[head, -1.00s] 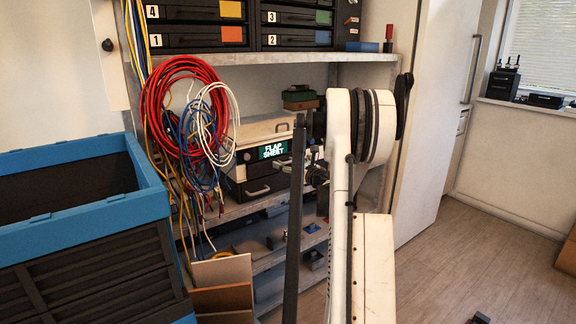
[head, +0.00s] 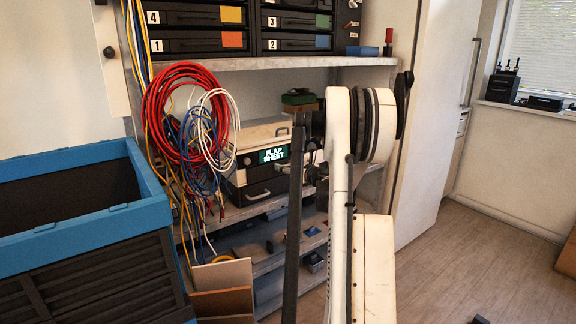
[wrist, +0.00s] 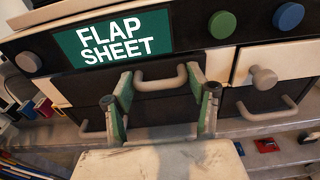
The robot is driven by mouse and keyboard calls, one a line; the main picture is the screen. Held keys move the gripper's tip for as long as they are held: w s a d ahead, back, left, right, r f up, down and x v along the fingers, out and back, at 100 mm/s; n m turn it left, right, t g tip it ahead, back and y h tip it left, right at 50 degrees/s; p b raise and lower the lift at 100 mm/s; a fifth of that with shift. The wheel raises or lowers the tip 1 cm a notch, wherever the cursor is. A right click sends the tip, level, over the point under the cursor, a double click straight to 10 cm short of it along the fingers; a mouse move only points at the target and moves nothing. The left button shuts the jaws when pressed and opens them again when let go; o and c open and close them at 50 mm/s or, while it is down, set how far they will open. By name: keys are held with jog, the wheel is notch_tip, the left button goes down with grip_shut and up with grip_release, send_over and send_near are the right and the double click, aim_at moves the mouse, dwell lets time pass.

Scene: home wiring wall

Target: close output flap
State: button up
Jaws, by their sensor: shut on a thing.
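The machine with a lit green "FLAP SHEET" display (head: 273,154) stands on the middle shelf. The display also shows large in the wrist view (wrist: 115,38). Below and right of it, a dark front panel (wrist: 157,108) carries a grey bar handle (wrist: 160,82). My gripper (wrist: 162,97) has its two green, dark-tipped fingers at the two ends of this handle, shut on it. In the head view my arm hides most of the gripper and the handle. How far the flap stands open cannot be told.
A second handle (wrist: 268,112) and a round knob (wrist: 263,77) sit right of my gripper. Green (wrist: 222,24) and blue (wrist: 288,15) buttons are above. Red, blue and white cable coils (head: 190,125) hang left of the machine. A blue-rimmed crate (head: 70,216) stands at front left.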

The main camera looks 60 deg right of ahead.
jog(key=o, duration=1.2)
jog(key=v, duration=1.2)
jog(key=shift+f, duration=0.1)
